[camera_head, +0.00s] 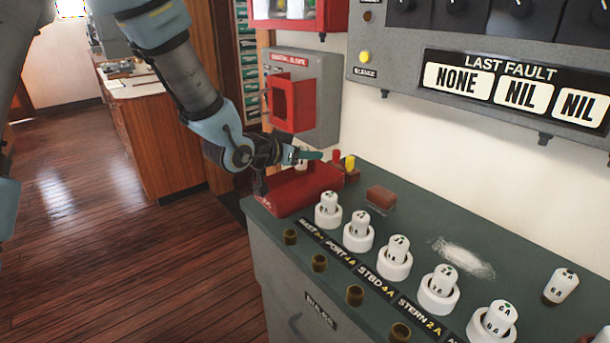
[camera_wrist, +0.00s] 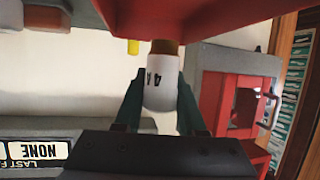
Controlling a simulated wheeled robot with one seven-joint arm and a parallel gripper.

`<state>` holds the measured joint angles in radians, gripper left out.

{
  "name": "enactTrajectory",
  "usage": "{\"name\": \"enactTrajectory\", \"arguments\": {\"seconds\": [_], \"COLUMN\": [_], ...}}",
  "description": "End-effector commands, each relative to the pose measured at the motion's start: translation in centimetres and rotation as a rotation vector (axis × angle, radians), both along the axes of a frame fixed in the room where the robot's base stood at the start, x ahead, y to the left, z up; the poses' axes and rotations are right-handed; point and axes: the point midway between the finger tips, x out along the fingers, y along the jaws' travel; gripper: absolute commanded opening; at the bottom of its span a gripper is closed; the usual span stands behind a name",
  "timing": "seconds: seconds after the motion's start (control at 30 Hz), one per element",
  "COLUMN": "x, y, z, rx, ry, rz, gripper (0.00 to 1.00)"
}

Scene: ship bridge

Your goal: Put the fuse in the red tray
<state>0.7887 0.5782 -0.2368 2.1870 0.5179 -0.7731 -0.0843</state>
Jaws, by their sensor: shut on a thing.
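My gripper (camera_head: 302,156) is at the far left end of the green counter, over the red tray (camera_head: 308,192). In the wrist view my gripper (camera_wrist: 160,98) is shut on a white fuse (camera_wrist: 160,84) with dark lettering and a brown end. That end points toward the red tray's underside-up image (camera_wrist: 215,22) at the top of this inverted view. In the head view the held fuse is mostly hidden by the fingers. I cannot tell whether it touches the tray.
White fuses stand in a row of holders (camera_head: 392,270) along the counter. One loose fuse (camera_head: 560,286) stands at the right. A grey-and-red wall box (camera_head: 305,95) is close behind my gripper.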

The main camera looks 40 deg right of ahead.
Motion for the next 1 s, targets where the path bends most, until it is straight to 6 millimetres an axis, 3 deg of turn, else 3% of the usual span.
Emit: {"name": "enactTrajectory", "arguments": {"seconds": [0.47,0.9,0.93,1.0], "x": [0.1,0.1,0.1,0.1], "y": [0.0,0.0,0.0,0.0], "z": [-5.0,-5.8,-5.8,-5.7], "rx": [0.001,-0.002,-0.002,-0.001], "ry": [0.002,-0.001,-0.001,-0.001], "rz": [0.002,0.003,0.003,0.003], "gripper": [0.00,0.00,0.40,0.48]}}
